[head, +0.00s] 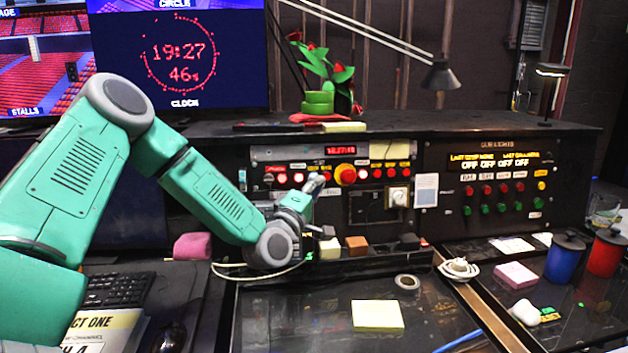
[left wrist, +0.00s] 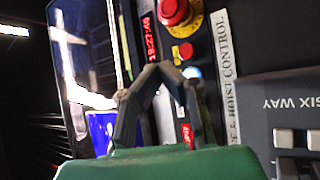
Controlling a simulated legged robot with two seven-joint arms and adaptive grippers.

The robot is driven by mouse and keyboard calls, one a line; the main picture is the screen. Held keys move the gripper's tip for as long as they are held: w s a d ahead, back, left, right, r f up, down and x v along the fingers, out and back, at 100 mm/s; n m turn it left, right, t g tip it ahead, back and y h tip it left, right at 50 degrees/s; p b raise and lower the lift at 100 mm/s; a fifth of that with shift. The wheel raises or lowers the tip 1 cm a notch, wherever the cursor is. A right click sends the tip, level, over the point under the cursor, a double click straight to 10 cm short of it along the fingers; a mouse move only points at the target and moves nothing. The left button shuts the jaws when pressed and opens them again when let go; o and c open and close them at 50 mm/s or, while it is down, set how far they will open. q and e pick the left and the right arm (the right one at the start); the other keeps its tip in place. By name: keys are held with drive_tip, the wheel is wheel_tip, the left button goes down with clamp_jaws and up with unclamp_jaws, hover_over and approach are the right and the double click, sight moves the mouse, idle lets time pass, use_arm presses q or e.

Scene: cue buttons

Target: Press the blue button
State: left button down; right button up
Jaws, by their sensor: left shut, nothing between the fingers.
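A small round button with a pale blue glow (left wrist: 191,73) shows in the left wrist view, just right of my fingertips and partly hidden by a finger. I take it for the blue button. In the head view I cannot pick it out; my gripper covers that part of the panel. My left gripper (left wrist: 160,70) is shut and empty, its fingertips at or close to the panel face. It also shows in the head view (head: 314,184), in front of the button row. I cannot tell whether the tips touch anything. My right gripper is not in view.
A large red knob on a yellow base (head: 345,174) and small red buttons (head: 377,173) lie right of my gripper. A red clock display (head: 341,151) is above. Small blocks (head: 357,245) stand on the ledge below. A lamp (head: 440,75) hangs above the console.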

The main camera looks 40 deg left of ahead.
use_arm(q)
drive_tip(key=w+a, duration=0.1)
drive_tip(key=w+a+b, duration=0.1)
drive_tip(key=shift+w+a+f, duration=0.1)
drive_tip(key=shift+a+f, duration=0.2)
drive_tip(key=shift+a, duration=0.1)
drive_tip(key=shift+w+a, duration=0.1)
idle(1.2)
drive_tip(key=shift+w+a, duration=0.1)
drive_tip(key=shift+a, duration=0.05)
